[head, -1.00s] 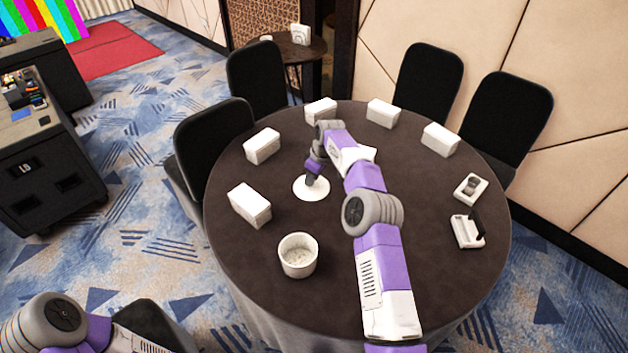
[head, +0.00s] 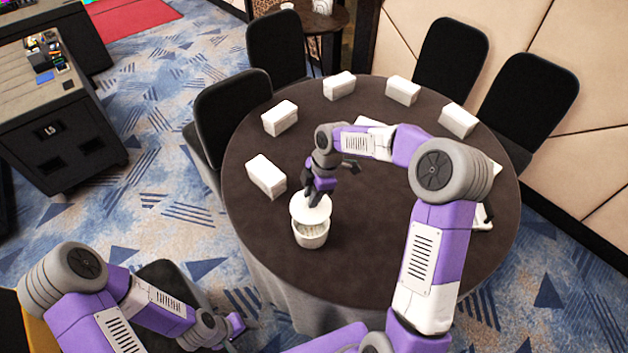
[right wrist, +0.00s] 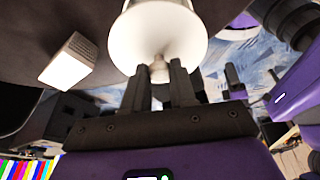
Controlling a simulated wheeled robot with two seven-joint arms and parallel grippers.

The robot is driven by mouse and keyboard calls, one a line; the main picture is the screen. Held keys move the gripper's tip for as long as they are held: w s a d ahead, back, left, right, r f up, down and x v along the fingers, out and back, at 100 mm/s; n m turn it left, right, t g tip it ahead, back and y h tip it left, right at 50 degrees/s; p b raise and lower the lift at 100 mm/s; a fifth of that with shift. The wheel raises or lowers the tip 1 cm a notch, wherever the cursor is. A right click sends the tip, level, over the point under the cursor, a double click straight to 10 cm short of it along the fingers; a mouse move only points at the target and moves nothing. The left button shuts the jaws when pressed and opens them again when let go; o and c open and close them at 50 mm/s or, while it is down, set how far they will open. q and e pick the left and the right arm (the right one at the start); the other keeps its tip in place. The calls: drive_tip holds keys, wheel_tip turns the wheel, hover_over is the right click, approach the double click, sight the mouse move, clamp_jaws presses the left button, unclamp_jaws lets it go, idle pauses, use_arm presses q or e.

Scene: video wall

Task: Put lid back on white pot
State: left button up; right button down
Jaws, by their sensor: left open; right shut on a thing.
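The white pot (head: 311,236) stands upright on the dark round table, near its left front part. The round white lid (head: 308,210) is over the pot's opening, and a gap on the near side shows the pot's inside. I cannot tell whether lid and rim touch. My right gripper (head: 314,198) is shut on the lid's knob from above; the right wrist view shows the fingers (right wrist: 162,78) around the knob, below the pale lid (right wrist: 158,35). My left gripper (head: 236,326) is low at the front, off the table and away from the pot; its fingers are small here.
Several white boxes stand along the rim of the table (head: 400,270), the nearest box (head: 266,176) left of the pot. Black chairs (head: 233,112) surround the back. The table in front of the pot is clear. A dark cabinet (head: 60,130) stands at far left.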

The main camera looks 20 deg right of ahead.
sight(312, 210)
drive_tip(key=shift+s+f, duration=0.15)
drive_tip(key=shift+s, duration=0.05)
wheel_tip(312, 210, down, 4)
drive_tip(key=b, duration=0.3)
drive_tip(key=shift+f+b, duration=0.15)
drive_tip(key=shift+b, duration=0.25)
drive_tip(key=shift+f+b, duration=0.5)
drive_tip(key=shift+f, duration=0.4)
idle(0.3)
drive_tip(key=shift+f+p, duration=0.15)
drive_tip(key=shift+p, duration=0.15)
idle(1.0)
drive_tip(key=shift+c, duration=1.8)
unclamp_jaws()
